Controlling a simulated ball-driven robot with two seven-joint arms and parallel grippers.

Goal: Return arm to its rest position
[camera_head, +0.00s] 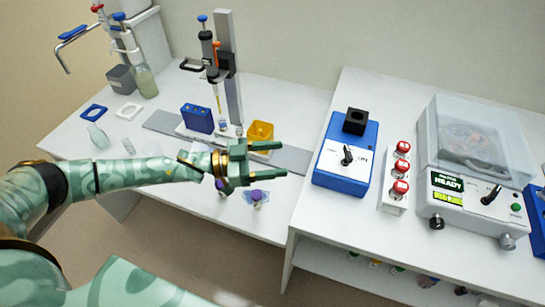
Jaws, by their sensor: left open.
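My left arm reaches in from the left over the lower white bench. My left gripper (273,160) is open, with its two dark green fingers pointing right and nothing between them. It hangs in front of the pipette stand and near a purple-capped vial (256,196). Its height above the bench is hard to tell. My right gripper is not in view.
A pipette stand (229,70), blue rack (197,118) and yellow box (260,131) stand behind the gripper. The bench's front left is fairly clear.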

